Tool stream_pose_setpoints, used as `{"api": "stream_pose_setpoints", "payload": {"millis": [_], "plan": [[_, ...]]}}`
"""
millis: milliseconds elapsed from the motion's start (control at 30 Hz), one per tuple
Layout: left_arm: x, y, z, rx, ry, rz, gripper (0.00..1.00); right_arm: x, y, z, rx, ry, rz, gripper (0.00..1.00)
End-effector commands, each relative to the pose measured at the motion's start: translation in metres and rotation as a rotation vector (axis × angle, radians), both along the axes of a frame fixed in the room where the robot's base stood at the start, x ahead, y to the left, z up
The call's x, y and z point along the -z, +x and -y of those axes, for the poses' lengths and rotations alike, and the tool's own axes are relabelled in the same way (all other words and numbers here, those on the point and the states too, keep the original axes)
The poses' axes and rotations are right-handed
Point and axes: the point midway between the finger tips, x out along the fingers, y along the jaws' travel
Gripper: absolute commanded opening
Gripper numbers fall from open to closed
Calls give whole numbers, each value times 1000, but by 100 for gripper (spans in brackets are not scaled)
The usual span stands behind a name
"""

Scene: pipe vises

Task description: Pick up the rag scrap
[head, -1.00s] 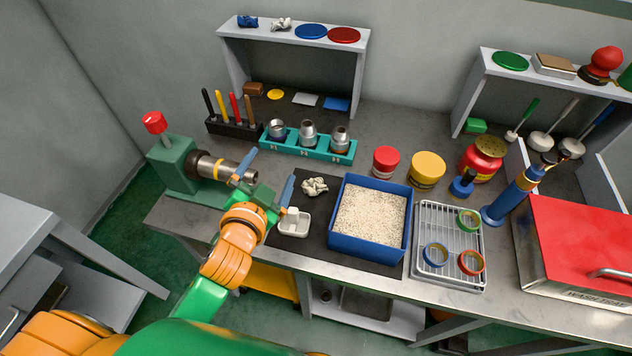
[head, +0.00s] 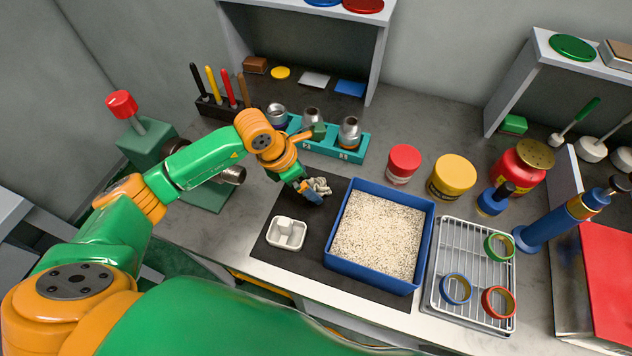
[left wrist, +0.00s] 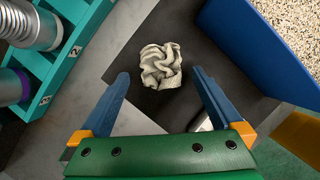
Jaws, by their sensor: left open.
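The rag scrap (head: 319,186) is a crumpled cream-coloured cloth on the dark mat, just left of the blue bin of pale granules. In the left wrist view the rag (left wrist: 160,66) lies ahead of and between the two blue fingers. My left gripper (head: 308,190) points down beside the rag in the head view, partly overlapping it. In the left wrist view my left gripper (left wrist: 160,95) is open, with nothing between its fingers. Whether the fingers reach down to the rag's height is hard to tell. My right gripper is not in view.
The blue bin (head: 331,252) stands close right of the rag. A small white tray (head: 287,233) sits in front on the mat (head: 262,246). A teal rack (head: 345,153) with several metal fittings is behind. A green vise (head: 146,148) stands at left.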

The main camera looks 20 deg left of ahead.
Motion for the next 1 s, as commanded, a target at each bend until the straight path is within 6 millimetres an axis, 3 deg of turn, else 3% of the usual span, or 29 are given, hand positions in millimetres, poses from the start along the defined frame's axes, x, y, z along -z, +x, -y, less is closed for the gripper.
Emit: {"api": "stream_pose_setpoints", "payload": {"millis": [33, 133, 367, 667, 833, 867, 1000], "plan": [[4, 3, 4, 0, -2, -5, 100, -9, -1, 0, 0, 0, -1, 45], [20, 7, 8, 0, -2, -2, 100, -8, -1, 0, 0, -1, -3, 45], [25, 8, 9, 1, -3, 2, 100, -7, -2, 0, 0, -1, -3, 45], [25, 8, 9, 2, -3, 1, 22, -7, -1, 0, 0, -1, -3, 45], [25, 8, 9, 2, -3, 1, 19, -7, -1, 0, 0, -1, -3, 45], [25, 8, 9, 2, -3, 1, 11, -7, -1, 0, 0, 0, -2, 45], [24, 8, 9, 2, -3, 1, 10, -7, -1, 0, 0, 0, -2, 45]]}}
